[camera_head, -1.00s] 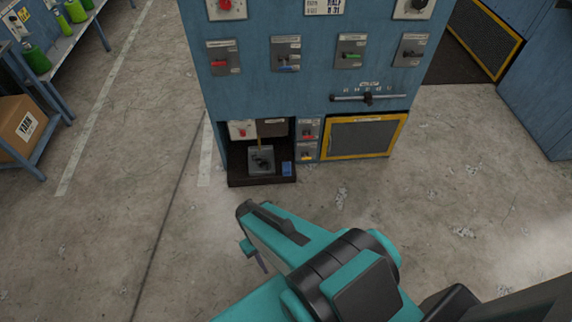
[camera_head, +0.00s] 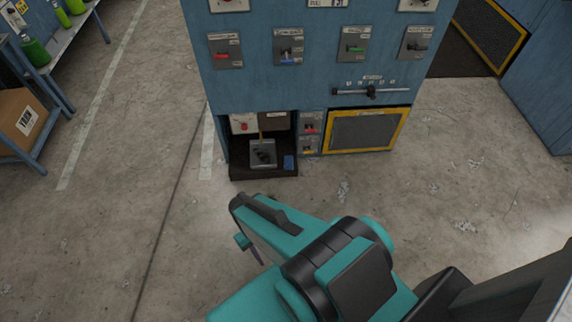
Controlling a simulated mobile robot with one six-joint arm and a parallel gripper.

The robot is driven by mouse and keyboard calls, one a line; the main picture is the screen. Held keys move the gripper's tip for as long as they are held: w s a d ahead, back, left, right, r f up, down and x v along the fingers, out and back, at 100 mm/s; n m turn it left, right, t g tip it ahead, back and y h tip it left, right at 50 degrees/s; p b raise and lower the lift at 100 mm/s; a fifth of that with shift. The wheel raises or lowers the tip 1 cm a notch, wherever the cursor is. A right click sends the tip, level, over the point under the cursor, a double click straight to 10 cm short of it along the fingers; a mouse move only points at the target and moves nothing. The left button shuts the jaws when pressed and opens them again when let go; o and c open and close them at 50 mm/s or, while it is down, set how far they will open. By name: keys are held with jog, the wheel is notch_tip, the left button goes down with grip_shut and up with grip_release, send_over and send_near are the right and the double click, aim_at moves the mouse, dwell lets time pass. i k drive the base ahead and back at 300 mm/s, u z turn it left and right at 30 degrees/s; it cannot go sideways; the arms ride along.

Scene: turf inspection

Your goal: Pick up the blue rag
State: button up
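A small flat blue patch (camera_head: 289,162), which looks like the blue rag, lies at the right side of the dark tray (camera_head: 250,173) in the low open bay of the blue cabinet. It is too small to make out any folds. My teal arm reaches across the floor in front of the cabinet. Only small parts of my gripper (camera_head: 250,249) show below the arm's end, apart from the cabinet and well short of the blue patch. Its fingers are mostly hidden, and I see nothing held.
A grey box with a dark knob (camera_head: 263,154) sits left of the blue patch in the bay. A yellow-framed mesh panel (camera_head: 362,131) is to the right. A blue shelf with green bottles (camera_head: 36,52) and a cardboard box (camera_head: 22,124) stands left. The concrete floor before the cabinet is clear.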

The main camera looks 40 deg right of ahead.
aim_at(288, 163)
jog(key=u, duration=0.5)
jog(key=i, duration=1.9)
jog(key=z, duration=0.7)
jog(key=k, duration=0.35)
jog(key=z, duration=0.35)
